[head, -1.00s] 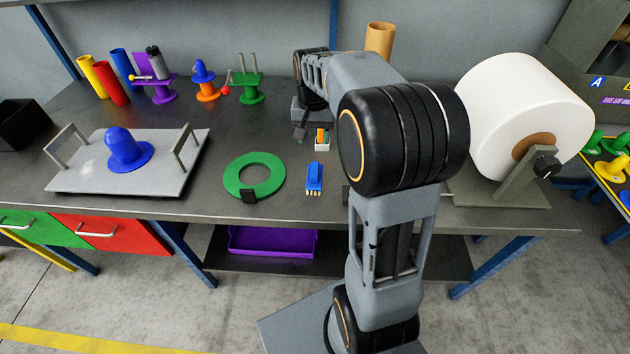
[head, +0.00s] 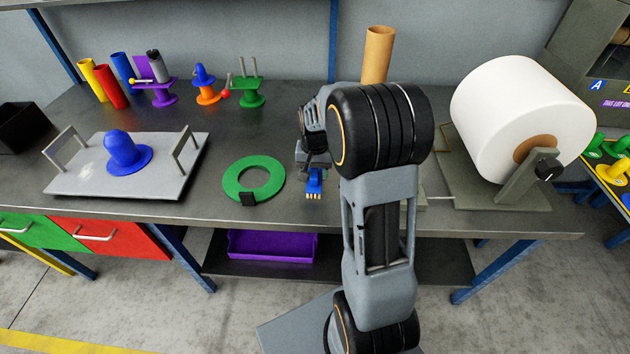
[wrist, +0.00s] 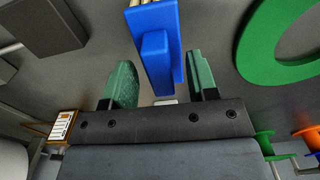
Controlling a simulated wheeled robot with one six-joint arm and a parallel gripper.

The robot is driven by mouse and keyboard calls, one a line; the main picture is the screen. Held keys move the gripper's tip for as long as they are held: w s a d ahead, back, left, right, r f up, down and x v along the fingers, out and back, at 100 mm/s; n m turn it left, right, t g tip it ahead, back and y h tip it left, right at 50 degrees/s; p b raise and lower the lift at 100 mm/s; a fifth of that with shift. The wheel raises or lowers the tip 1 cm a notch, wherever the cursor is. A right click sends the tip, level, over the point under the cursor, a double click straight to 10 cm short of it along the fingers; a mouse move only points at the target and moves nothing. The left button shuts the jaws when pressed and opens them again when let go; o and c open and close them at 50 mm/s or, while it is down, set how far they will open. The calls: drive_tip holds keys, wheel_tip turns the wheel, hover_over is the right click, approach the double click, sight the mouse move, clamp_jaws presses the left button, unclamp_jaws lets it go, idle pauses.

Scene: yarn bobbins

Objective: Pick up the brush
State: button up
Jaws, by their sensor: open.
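The blue brush (head: 314,184) lies on the grey table, its pale bristles toward the front edge. In the wrist view the brush (wrist: 155,45) runs from the top of the picture down between my two green fingertips. My gripper (head: 311,168) is open at the brush's rear end and partly covers it in the head view. In the wrist view the fingers of my gripper (wrist: 160,78) stand on either side of the brush with a gap to each side. I cannot tell how far above the table the fingertips are.
A green ring (head: 253,179) lies left of the brush. A large white roll (head: 515,115) on a stand is at right.

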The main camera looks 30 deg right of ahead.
drive_tip(key=shift+f, duration=0.5)
drive_tip(key=shift+c, duration=0.4)
clamp_jaws()
